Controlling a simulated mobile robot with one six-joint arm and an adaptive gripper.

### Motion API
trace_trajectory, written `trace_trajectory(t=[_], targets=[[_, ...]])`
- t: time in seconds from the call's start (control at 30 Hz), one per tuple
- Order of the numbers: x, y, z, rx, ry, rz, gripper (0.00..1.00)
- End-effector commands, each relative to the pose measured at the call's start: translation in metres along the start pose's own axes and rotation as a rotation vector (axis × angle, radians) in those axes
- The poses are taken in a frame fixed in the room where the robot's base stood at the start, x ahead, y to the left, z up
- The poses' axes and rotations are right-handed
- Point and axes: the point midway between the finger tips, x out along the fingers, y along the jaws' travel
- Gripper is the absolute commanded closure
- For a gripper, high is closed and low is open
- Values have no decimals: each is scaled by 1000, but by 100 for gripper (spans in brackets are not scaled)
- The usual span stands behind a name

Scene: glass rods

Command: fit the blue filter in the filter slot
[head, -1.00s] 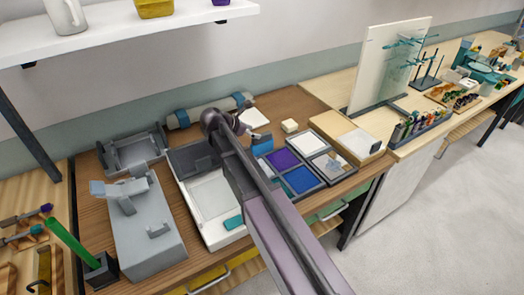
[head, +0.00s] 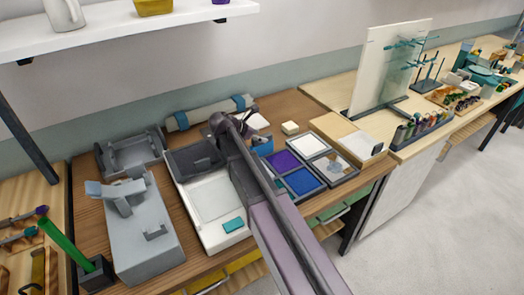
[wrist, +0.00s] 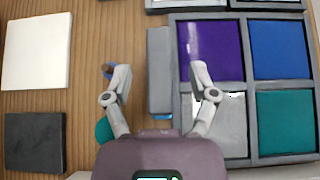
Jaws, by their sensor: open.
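The blue filter looks to be the flat blue square in the head view (head: 303,181), in a dark-framed tray beside a purple one. A blue square also shows in the wrist view (wrist: 283,50), at the tray's upper right. My gripper (wrist: 160,72) is open and empty. Its fingers straddle a narrow grey block (wrist: 159,80) beside the tray, with the right fingertip over the purple square (wrist: 210,45). I cannot tell whether this block holds the filter slot. In the head view my arm hides the gripper.
A white flat square (wrist: 37,52) and a dark one (wrist: 35,140) lie left in the wrist view. A white-and-grey box (head: 213,205) and grey device (head: 145,235) stand left of my arm. A beige box (head: 350,140) stands right of the tray.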

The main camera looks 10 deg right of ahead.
Motion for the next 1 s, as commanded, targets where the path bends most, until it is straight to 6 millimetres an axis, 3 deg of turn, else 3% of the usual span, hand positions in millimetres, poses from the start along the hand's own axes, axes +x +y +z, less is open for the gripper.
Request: trace_trajectory(t=[0.37,1.0], targets=[[34,1,-4,1,0,-1,26],[36,1,-3,0,0,0,26]])
